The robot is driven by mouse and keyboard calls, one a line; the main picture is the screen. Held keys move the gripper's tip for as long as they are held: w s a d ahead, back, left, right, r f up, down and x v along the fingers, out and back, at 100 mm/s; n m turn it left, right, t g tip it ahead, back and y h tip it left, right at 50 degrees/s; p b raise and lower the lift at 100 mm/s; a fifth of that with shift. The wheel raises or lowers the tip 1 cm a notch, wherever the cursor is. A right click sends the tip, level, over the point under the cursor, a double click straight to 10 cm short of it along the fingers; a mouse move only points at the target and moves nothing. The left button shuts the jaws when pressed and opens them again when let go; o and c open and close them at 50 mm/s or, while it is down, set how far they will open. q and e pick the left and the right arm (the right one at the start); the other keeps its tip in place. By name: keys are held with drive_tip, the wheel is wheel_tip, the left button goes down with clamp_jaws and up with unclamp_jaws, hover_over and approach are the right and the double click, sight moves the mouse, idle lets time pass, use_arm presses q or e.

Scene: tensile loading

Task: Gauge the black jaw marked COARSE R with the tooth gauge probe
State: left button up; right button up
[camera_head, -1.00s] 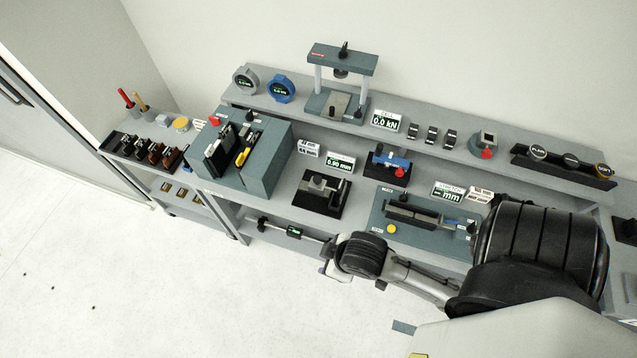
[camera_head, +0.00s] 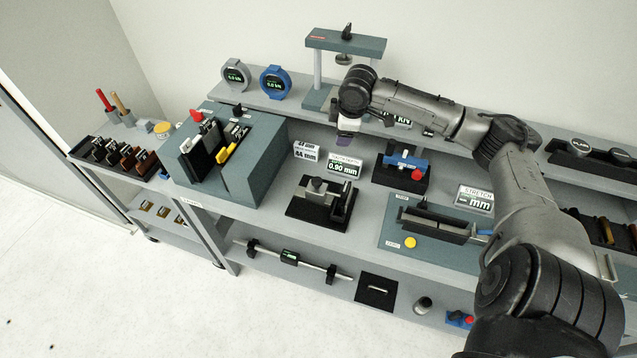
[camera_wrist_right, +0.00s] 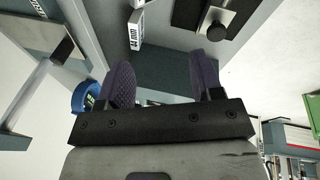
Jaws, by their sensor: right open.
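Dark and brown jaws stand in a rack (camera_head: 115,158) at the far left; their markings are too small to read, so I cannot tell which is COARSE R. A grey block fixture (camera_head: 255,165) beside it holds upright dark and pale pieces and a yellow part. A small grey-and-black device (camera_head: 320,200) sits before a 0.90 mm display (camera_head: 344,167); I cannot tell whether it is the tooth gauge probe. My right gripper (camera_head: 346,140) hangs above the back of the bench. In the wrist view it (camera_wrist_right: 162,62) is open and empty, its purple pads apart. My left gripper is out of view.
A press frame (camera_head: 345,42) and two round dials (camera_head: 275,80) stand on the raised back shelf. A blue device with a red knob (camera_head: 402,165) lies below my right forearm. A long bar (camera_head: 290,257) and a black pad (camera_head: 376,290) lie on the lower shelf.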

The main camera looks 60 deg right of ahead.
sight(317, 180)
drive_tip(key=w+a+f+n+y, duration=0.1)
drive_tip(key=a+f+n, duration=0.1)
drive_tip(key=f, duration=0.2)
drive_tip(key=a+f+n+y, duration=0.1)
drive_tip(key=a+f+y, duration=0.1)
drive_tip(key=f, duration=0.3)
drive_tip(key=w+a+f+n+y+b, duration=0.1)
drive_tip(key=a+f+n+y, duration=0.1)
drive_tip(key=a+f, duration=0.2)
drive_tip(key=shift+w+a+f+n, duration=0.2)
drive_tip(key=shift+w+n, duration=0.1)
drive_tip(key=shift+w, duration=0.05)
clamp_jaws()
idle(0.6)
